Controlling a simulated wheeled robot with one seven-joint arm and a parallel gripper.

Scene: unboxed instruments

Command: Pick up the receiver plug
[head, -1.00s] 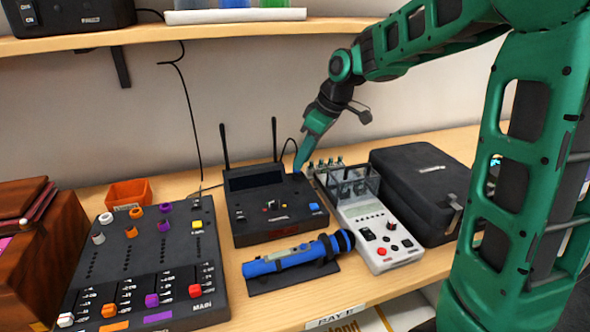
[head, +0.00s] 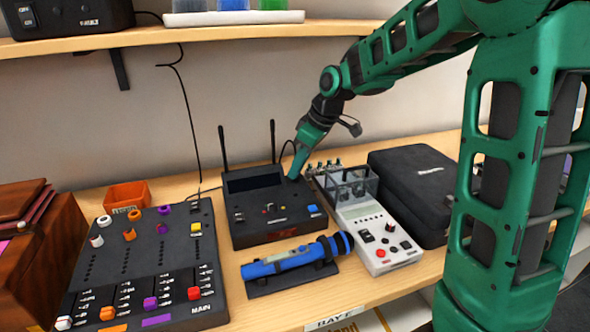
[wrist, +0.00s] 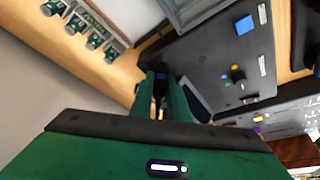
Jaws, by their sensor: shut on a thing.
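The black receiver (head: 270,234) stands on the wooden bench with two upright antennas, a dark screen and small coloured buttons. It also shows in the wrist view (wrist: 211,64). My gripper (head: 293,177) reaches down to the receiver's back right corner, where a thin black cable loops up. In the wrist view my gripper (wrist: 161,72) is shut on a small dark thing (wrist: 160,84) at the receiver's back edge. This appears to be the receiver plug, mostly hidden by the fingers. I cannot tell whether it is still seated in the receiver.
A white meter (head: 388,258) with a clear-lidded part and a black case (head: 420,190) stand to the right. A blue microphone (head: 290,262) lies in front on a dark stand. A mixer (head: 150,260) and an orange bin (head: 127,195) are left. A shelf (head: 200,37) hangs above.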

